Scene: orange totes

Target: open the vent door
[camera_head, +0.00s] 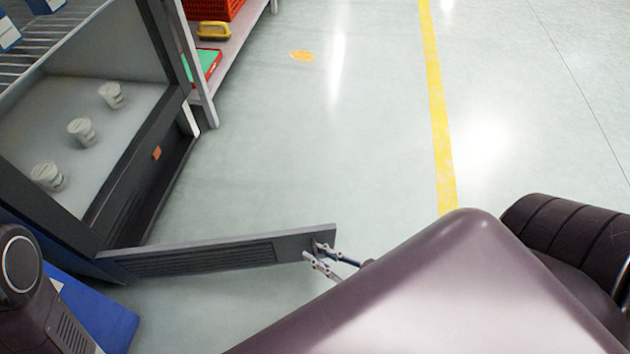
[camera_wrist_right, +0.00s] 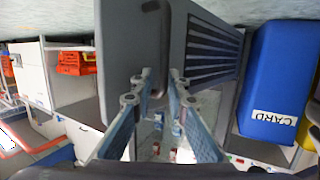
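The vent door (camera_head: 205,258) is a grey panel with a dark slatted grille. In the head view it stands swung out from the lower front of the grey cabinet (camera_head: 150,190), at a wide angle to it, with its hinge end at the left. My right gripper (camera_head: 314,252) is at the door's free end. In the right wrist view a dark bar handle (camera_wrist_right: 164,30) runs down the panel (camera_wrist_right: 117,40), and its lower end lies between the two fingertips of the gripper (camera_wrist_right: 160,80). Whether the fingers press on the handle is unclear. My left gripper is out of view.
Several white cylinders (camera_head: 82,130) stand on the cabinet's shelf. A blue bin (camera_head: 95,308) is at the lower left, beside the door. A shelf rack (camera_head: 205,100) with a red crate (camera_head: 212,8) stands behind. The floor beyond the door is clear, with a yellow line (camera_head: 436,110).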

